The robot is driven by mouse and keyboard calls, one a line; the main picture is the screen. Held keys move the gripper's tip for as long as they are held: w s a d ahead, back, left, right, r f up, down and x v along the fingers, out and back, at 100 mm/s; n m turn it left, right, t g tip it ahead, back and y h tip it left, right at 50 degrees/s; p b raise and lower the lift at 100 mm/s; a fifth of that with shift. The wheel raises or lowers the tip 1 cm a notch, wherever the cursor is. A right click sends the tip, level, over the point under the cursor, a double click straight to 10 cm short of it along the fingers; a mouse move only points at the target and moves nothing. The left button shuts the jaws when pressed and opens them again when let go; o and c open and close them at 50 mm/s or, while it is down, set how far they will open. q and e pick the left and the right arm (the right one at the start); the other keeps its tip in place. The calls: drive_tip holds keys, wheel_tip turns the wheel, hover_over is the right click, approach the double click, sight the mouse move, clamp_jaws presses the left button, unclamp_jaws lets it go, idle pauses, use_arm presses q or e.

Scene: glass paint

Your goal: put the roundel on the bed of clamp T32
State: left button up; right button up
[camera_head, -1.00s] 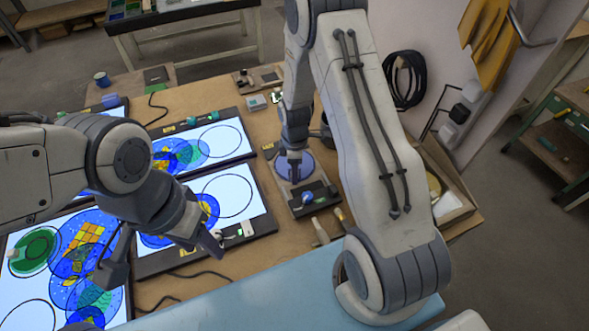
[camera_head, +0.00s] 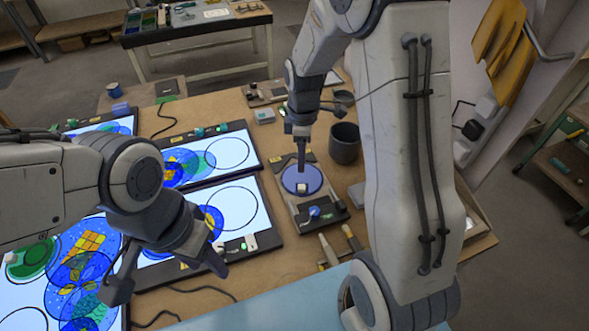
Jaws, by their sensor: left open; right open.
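A round blue-violet roundel (camera_head: 313,177) lies flat on the bed of a clamp (camera_head: 325,219) right of the light panels. A small pale block (camera_head: 301,188) sits on the roundel's face. The clamp has a dark bar with a blue knob in front of the roundel; I cannot read its label. My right gripper (camera_head: 302,169) is open, seen nearly edge-on, pointing down just above and behind the pale block. My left gripper (camera_head: 164,277) is open and empty over the front of the panels, with its fingers spread wide.
Lit panels with coloured glass discs and black ring outlines (camera_head: 232,208) fill the table's left. A dark cup (camera_head: 345,143) stands just right of my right gripper. Tools with pale handles (camera_head: 328,250) lie in front of the clamp. Cables cross the bench.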

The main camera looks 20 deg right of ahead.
drive_tip(key=s+a+r+m, duration=0.3)
drive_tip(key=s+a+r, duration=0.5)
drive_tip(key=s+a, duration=0.4)
drive_tip(key=s+a+m, duration=0.1)
drive_tip(key=s+a, duration=0.1)
drive_tip(key=s, duration=0.4)
drive_tip(key=s+a+r+m+y, duration=0.1)
drive_tip(key=s+a+m, duration=0.1)
drive_tip(key=s, duration=0.4)
drive_tip(key=shift+r, duration=0.3)
